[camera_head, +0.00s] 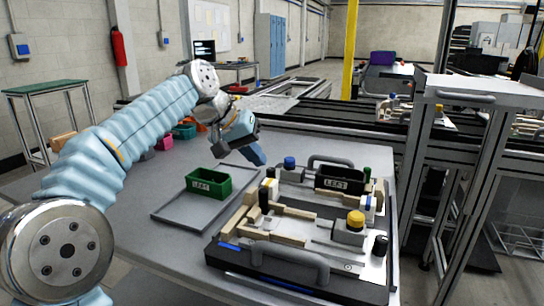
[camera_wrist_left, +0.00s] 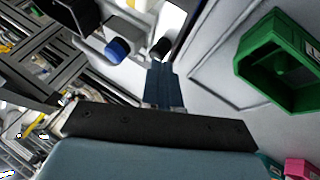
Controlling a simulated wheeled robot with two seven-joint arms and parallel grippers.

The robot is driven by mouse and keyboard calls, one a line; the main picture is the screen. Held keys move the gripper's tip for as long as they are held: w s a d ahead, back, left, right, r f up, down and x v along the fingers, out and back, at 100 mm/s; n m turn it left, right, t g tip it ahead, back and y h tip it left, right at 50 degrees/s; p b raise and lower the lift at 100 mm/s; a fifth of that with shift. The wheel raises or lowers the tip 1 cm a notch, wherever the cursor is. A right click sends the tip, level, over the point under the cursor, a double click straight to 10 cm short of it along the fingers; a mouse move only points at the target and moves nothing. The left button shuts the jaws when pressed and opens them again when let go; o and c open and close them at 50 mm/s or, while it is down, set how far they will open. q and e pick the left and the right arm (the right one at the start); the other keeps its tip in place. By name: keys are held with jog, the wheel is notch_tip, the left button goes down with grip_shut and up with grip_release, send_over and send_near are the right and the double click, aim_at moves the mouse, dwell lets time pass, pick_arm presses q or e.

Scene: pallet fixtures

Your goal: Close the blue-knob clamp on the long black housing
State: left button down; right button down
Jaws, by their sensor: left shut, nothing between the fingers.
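The blue knob (camera_head: 290,162) of the clamp stands up at the back left of the far pallet fixture. It also shows in the wrist view (camera_wrist_left: 117,48), left of my fingers. A black box-shaped part lettered LEFT (camera_head: 340,181), which fits the long black housing, sits in that fixture, right of the knob. My left gripper (camera_head: 260,158) points down, just left of the knob and apart from it. Its fingers (camera_wrist_left: 159,80) are shut and empty. Whether the clamp is open or closed cannot be told. My right gripper is not in view.
A near fixture has a yellow knob (camera_head: 355,219) and a large black handle (camera_head: 290,262). A green bin (camera_head: 208,183) stands on a grey tray (camera_head: 170,213) at left. A grey handle (camera_head: 330,160) arches behind the housing. A metal rack (camera_head: 465,92) stands at right.

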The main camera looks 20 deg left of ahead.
aim_at(287, 161)
pick_arm(q)
jog(key=shift+w+d+r, duration=0.1)
jog(key=shift+w+d, duration=0.15)
jog(key=shift+d, duration=0.65)
jog(key=shift+w+d+r, duration=0.1)
jog(key=shift+w+d, duration=0.1)
jog(key=shift+d, duration=0.65)
jog(key=d, duration=0.3)
jog(key=shift+w+d, duration=0.1)
jog(key=shift+a, duration=0.2)
